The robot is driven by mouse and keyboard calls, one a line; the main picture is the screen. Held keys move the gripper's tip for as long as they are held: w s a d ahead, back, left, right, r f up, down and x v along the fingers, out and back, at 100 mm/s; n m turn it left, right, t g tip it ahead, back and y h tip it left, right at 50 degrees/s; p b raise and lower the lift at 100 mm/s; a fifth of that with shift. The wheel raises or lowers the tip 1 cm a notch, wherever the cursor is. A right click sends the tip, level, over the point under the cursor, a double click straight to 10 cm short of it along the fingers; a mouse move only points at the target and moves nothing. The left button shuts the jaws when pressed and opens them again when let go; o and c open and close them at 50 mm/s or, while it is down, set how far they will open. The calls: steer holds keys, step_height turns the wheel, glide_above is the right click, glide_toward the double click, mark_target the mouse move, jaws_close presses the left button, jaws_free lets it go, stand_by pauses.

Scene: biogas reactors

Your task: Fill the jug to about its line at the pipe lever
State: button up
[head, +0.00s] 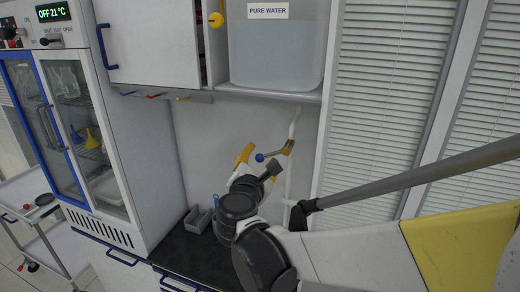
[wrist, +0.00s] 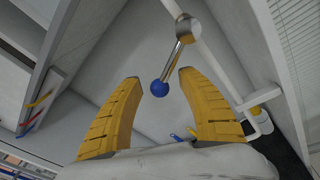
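The pipe lever (head: 275,154) is a short metal arm with a blue ball end, on the pale pipe below the water tank. In the wrist view the lever (wrist: 174,62) hangs down from its round joint. My gripper (head: 257,162) is at the lever. In the wrist view its two yellow fingers (wrist: 158,76) are spread apart, with the blue ball between the tips and visible gaps on both sides. A small pale and yellow item (wrist: 262,97) is by the pipe's lower end; I cannot tell whether it is the jug. No jug shows clearly in the head view.
The tank labelled PURE WATER (head: 275,50) sits on a shelf above. A glass-fronted cabinet (head: 90,140) stands left, a trolley (head: 35,215) beyond it. Window blinds (head: 380,90) are right.

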steer(key=s+a, duration=0.2)
steer(key=s, duration=1)
steer(key=shift+r, duration=0.45)
steer(key=shift+w, duration=0.1)
stand_by(6.2)
